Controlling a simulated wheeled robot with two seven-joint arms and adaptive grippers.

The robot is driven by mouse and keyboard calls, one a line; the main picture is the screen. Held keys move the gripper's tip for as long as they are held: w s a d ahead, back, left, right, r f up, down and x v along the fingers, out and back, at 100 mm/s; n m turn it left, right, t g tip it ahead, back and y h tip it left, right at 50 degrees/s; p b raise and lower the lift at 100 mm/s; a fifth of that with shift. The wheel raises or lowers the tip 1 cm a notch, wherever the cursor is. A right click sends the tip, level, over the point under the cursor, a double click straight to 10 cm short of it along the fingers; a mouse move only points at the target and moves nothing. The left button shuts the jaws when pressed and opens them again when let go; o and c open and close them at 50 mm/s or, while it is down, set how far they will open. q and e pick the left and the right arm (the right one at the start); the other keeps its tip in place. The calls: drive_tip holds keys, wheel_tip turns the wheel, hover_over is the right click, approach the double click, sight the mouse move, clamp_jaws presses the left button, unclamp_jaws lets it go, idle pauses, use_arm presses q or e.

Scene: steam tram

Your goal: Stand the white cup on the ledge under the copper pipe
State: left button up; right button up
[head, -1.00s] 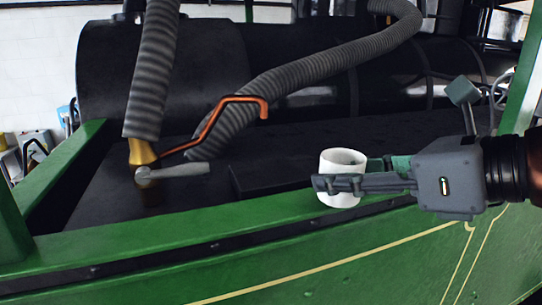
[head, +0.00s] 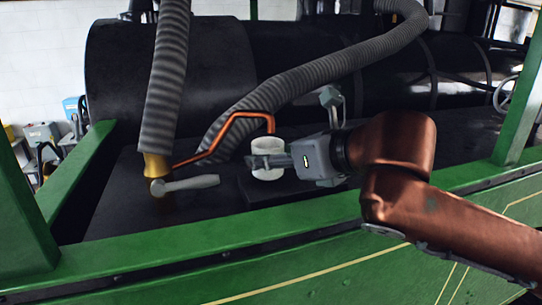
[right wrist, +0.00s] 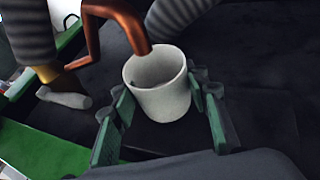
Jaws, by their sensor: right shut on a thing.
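The white cup (head: 268,172) is upright between the fingers of my right gripper (head: 262,161), which is shut on it. The cup (right wrist: 160,97) also shows in the right wrist view, with its open mouth up and a finger at each side. The copper pipe (head: 238,116) bends down at its right end, close above the cup's rim. The ledge (head: 262,198), a low black slab, lies below the cup. I cannot tell whether the cup's base touches it. My left gripper is not in view.
A ribbed grey hose (head: 300,82) runs behind the cup, and another (head: 166,80) hangs at the left above a brass fitting (head: 156,166). A grey lever (head: 190,184) sticks out left of the ledge. A green rail (head: 220,232) crosses in front.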

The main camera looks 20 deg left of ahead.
drive_tip(key=shift+f, duration=0.55)
drive_tip(key=shift+s, duration=0.1)
drive_tip(key=shift+s+d, duration=0.15)
drive_tip(key=shift+d, duration=0.2)
drive_tip(key=shift+f, duration=0.1)
drive_tip(key=o, duration=0.8)
drive_tip(key=shift+a+f, duration=0.1)
drive_tip(key=shift+o, duration=1.1)
drive_tip(key=shift+a, duration=0.15)
drive_tip(key=shift+o, duration=1.3)
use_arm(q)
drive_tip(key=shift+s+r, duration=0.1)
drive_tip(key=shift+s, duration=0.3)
use_arm(e)
drive_tip(key=shift+d, duration=0.2)
